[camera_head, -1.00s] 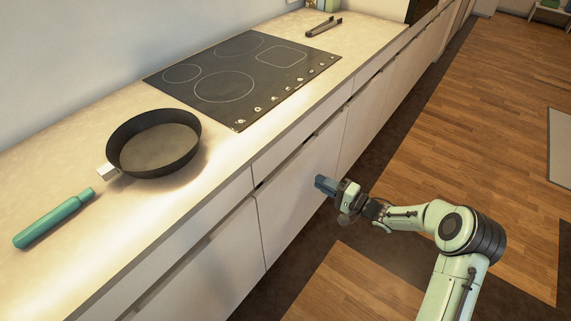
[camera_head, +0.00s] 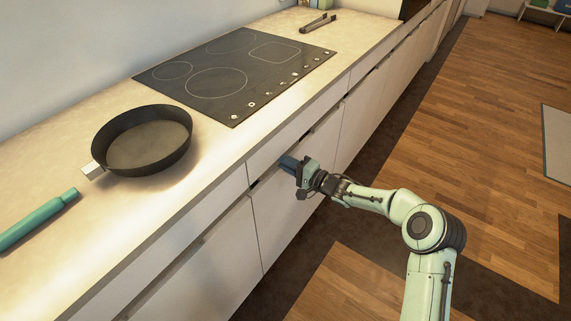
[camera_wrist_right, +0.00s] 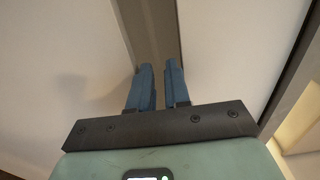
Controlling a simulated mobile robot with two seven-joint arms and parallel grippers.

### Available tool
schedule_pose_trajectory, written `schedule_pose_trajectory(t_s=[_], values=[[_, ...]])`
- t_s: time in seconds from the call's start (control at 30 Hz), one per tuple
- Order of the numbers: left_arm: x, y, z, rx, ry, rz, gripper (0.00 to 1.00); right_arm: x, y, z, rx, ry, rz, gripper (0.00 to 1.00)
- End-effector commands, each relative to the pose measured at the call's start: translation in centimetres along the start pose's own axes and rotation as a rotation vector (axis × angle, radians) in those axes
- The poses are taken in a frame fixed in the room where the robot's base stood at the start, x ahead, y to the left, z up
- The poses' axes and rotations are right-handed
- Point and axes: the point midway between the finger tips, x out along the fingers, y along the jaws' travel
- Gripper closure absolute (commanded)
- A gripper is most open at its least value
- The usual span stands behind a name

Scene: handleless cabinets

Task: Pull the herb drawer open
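The cabinet fronts are white and handleless, and no label shows which one is the herb drawer. A shallow upper drawer front (camera_head: 302,130) lies under the counter edge, above a taller lower front (camera_head: 280,215). A recessed dark channel separates them. My right gripper (camera_head: 287,163) is at this channel, near its left end, and its blue fingers point at it. In the right wrist view, the fingers (camera_wrist_right: 160,85) are slightly apart with a narrow gap and nothing clearly gripped between them. They point along a grey channel (camera_wrist_right: 153,35) between two pale fronts. Contact cannot be told. My left gripper is out of view.
A black cooktop (camera_head: 235,70) is set in the counter above. A dark pan (camera_head: 145,142), a teal cylindrical-handled object (camera_head: 38,218) and dark tongs (camera_head: 318,23) lie on the counter. The wooden floor (camera_head: 470,120) right of the cabinets is clear.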

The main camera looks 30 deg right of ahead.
Motion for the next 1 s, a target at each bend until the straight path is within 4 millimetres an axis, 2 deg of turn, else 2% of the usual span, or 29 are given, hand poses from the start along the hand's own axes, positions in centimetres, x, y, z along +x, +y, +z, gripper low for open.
schedule_pose_trajectory(t_s=[0.1, 0.17, 0.2, 1.0], values=[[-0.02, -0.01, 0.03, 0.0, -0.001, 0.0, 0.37, -0.01, -0.02, 0.01, 0.0, 0.0, 0.0, 0.83], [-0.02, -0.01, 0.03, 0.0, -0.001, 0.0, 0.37, -0.02, -0.02, 0.01, 0.0, 0.0, 0.0, 0.99], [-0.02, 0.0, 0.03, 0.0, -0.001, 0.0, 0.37, -0.02, -0.01, 0.01, 0.0, 0.0, 0.0, 1.0], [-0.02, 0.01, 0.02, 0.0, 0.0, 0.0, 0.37, -0.04, -0.05, 0.01, -0.002, -0.001, -0.001, 1.0]])
